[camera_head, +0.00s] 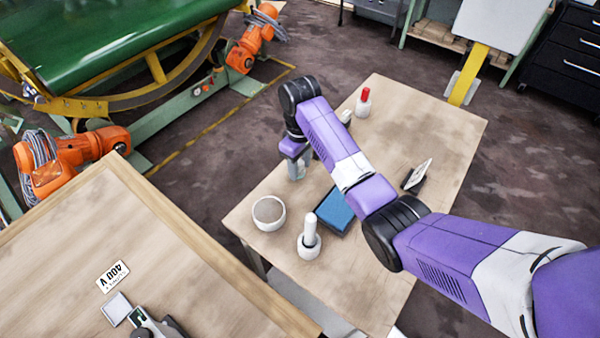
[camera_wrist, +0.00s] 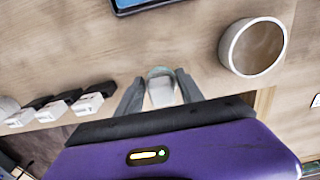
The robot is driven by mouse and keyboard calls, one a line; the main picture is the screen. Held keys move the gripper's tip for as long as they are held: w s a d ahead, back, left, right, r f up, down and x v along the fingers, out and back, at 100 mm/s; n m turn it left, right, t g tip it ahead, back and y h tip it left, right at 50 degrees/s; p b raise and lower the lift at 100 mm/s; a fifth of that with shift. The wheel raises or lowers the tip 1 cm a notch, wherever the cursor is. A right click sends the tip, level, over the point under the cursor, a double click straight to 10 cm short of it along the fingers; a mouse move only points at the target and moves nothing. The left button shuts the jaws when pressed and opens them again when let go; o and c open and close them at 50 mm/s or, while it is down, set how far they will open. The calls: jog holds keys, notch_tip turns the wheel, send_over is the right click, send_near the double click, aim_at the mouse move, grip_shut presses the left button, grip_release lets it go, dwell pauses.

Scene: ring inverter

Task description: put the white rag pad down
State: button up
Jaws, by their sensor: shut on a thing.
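My gripper (camera_head: 297,172) points down over the left part of the wooden table (camera_head: 430,130). In the wrist view, its two grey fingers (camera_wrist: 160,84) are shut on a small pale thing, which looks like the white rag pad (camera_wrist: 161,92). Most of the pad is hidden by the fingers in the head view. I cannot tell whether it touches the tabletop.
A round white bowl (camera_head: 268,213), a white bottle (camera_head: 309,240) and a blue tray (camera_head: 335,211) stand nearer me. A red-capped bottle (camera_head: 363,104) is at the back, and a dark open case (camera_head: 416,178) lies right. Several black-and-white blocks (camera_wrist: 93,99) show in the wrist view.

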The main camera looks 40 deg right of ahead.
aim_at(300, 163)
notch_tip(300, 163, down, 2)
jog(key=shift+f+p, duration=0.15)
jog(key=shift+p, duration=0.3)
jog(key=shift+s+f, duration=0.1)
jog(key=shift+f, duration=0.45)
jog(key=shift+c, duration=1.2)
jog(key=o, duration=1.4)
jog(key=shift+f, duration=0.15)
jog(key=shift+o, duration=0.2)
jog(key=shift+f+b, duration=0.2)
jog(key=shift+b, duration=0.5)
notch_tip(300, 163, up, 8)
jog(key=shift+a+r+b, duration=0.1)
jog(key=shift+r+b, duration=0.05)
jog(key=shift+b, duration=0.15)
